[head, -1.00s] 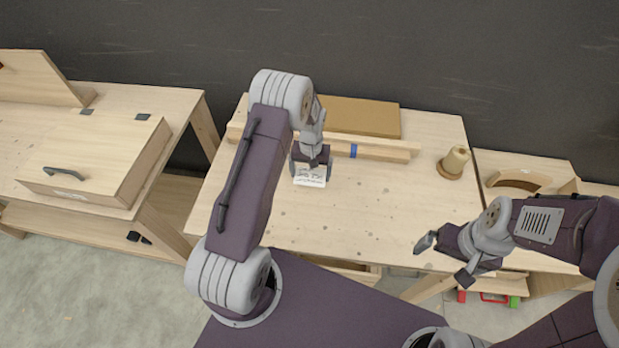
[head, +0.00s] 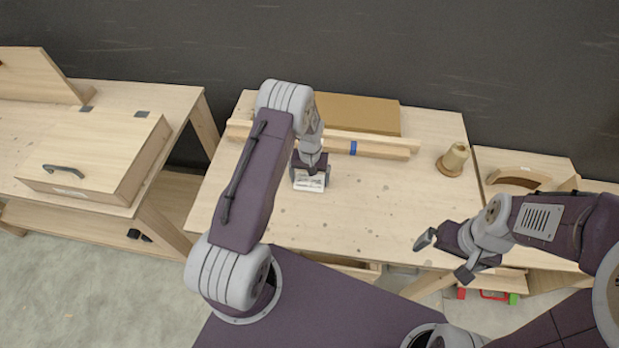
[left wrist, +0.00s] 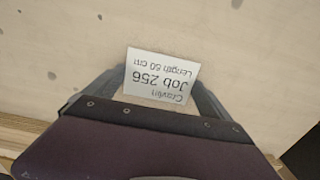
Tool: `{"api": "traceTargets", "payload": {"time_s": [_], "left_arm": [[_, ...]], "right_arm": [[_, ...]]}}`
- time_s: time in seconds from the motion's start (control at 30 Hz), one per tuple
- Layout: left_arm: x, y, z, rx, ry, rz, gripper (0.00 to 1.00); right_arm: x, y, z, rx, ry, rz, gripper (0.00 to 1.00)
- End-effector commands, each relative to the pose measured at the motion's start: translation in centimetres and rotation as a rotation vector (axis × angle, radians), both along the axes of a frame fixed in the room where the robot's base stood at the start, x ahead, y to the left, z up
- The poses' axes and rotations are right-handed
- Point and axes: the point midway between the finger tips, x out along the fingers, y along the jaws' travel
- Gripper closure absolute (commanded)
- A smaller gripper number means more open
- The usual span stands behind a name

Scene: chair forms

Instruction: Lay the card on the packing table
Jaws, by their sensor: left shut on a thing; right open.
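The card (head: 309,182) is a small white sheet with dark print. In the left wrist view the card (left wrist: 157,78) reads "Job 256, Length 50 cm" upside down. My left gripper (head: 311,180) is shut on the card, one finger at each side of it, over the packing table (head: 370,215). I cannot tell whether the card touches the wood. My right gripper (head: 442,258) is open and empty near the table's front right edge.
Wooden strips with a blue band (head: 353,148) lie behind the card, with a flat brown box (head: 358,114) at the back. A spool of twine (head: 453,160) stands at the right. The table's middle is clear. Another bench with a wooden case (head: 100,165) stands left.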

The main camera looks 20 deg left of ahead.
Motion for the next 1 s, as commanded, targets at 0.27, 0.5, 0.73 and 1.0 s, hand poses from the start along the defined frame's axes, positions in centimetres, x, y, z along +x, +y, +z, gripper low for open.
{"api": "traceTargets", "payload": {"time_s": [0.27,0.5,0.73,1.0], "left_arm": [[-0.1,0.0,-0.3,0.000,0.001,0.000,0.00],[-0.1,0.0,0.3,0.000,0.003,-0.001,0.00],[0.1,0.0,4.5,0.000,-0.005,0.000,0.00],[0.1,-0.1,11.1,0.001,-0.003,0.000,0.00]], "right_arm": [[0.0,0.0,-0.2,0.000,0.000,0.000,0.00],[0.0,0.0,0.4,0.000,0.000,0.000,0.00],[0.0,0.0,0.1,0.000,0.000,0.000,0.00],[0.0,0.0,-0.7,0.000,0.000,0.000,0.00]]}}
